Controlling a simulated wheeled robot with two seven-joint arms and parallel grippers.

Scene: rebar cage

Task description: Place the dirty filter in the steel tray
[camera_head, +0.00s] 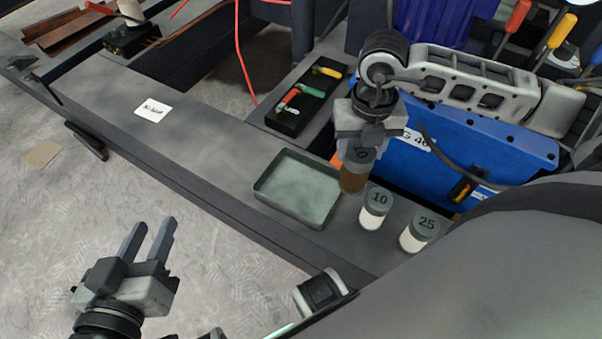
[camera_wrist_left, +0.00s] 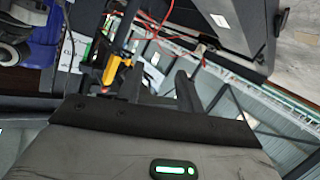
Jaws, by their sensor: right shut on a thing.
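The steel tray (camera_head: 298,188) is a shallow, grey-green, empty rectangular tray on the dark bench, in the middle of the head view. My right gripper (camera_head: 362,150) is shut on a brown-bodied filter (camera_head: 353,178) with a dark cap. It holds the filter upright, just right of the tray's right rim, beside it in the picture. The gripper hides the filter's top. My left gripper (camera_head: 150,243) is open and empty at the lower left, over the floor. Its fingers also show in the left wrist view (camera_wrist_left: 160,88), with nothing between them.
Two white filters with grey caps, marked 10 (camera_head: 375,210) and 25 (camera_head: 418,232), stand right of the tray. A black tool tray (camera_head: 308,95) lies behind it. A blue case (camera_head: 470,145) stands at the right. The bench left of the steel tray is clear except for a white label (camera_head: 153,110).

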